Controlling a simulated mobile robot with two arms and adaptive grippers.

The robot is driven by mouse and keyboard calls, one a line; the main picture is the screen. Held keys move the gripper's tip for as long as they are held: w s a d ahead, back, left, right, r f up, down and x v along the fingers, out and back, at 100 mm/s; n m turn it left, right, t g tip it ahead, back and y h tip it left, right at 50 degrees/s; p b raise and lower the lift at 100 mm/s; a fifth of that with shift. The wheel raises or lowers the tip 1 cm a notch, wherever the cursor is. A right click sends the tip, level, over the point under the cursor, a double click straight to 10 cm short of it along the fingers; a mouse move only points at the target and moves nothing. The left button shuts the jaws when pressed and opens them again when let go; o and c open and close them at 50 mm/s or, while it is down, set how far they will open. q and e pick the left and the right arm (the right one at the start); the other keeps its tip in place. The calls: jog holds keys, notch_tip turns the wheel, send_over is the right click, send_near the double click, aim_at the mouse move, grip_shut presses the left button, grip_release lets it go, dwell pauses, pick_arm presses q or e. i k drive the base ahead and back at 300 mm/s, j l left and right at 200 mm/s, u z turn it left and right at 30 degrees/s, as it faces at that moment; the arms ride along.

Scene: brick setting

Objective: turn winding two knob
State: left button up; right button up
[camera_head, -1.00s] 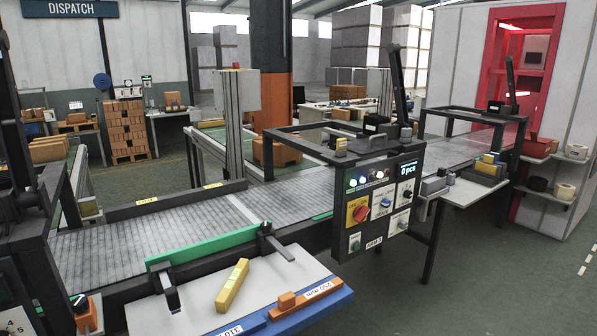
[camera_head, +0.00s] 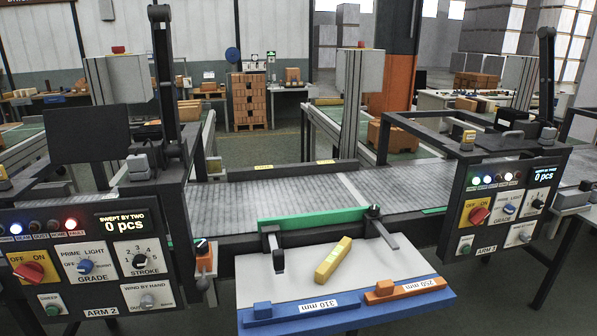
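The control panel marked ARM 2 (camera_head: 65,308) stands at the lower left, with a "SWEPT BY TWO 0 pcs" display (camera_head: 125,225). Its grey "WIND BY HAND" knob (camera_head: 148,301) is at the panel's lower right. Above that knob is the black STROKE knob (camera_head: 139,262) with numbers around it. The blue GRADE knob (camera_head: 86,267) and red OFF/ON switch (camera_head: 32,272) are to the left. A green button (camera_head: 53,309) is at the lower left. Neither of my grippers shows in the head view.
A second panel marked ARM 3 (camera_head: 500,205) stands at the right. A grey conveyor (camera_head: 275,192) runs behind. A pale table (camera_head: 300,285) with a yellow block (camera_head: 333,260) and blue and orange gauges sits between the panels. An orange-based clamp (camera_head: 204,262) stands right of the ARM 2 panel.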

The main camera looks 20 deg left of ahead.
aim_at(147, 302)
jog(key=u, duration=1.75)
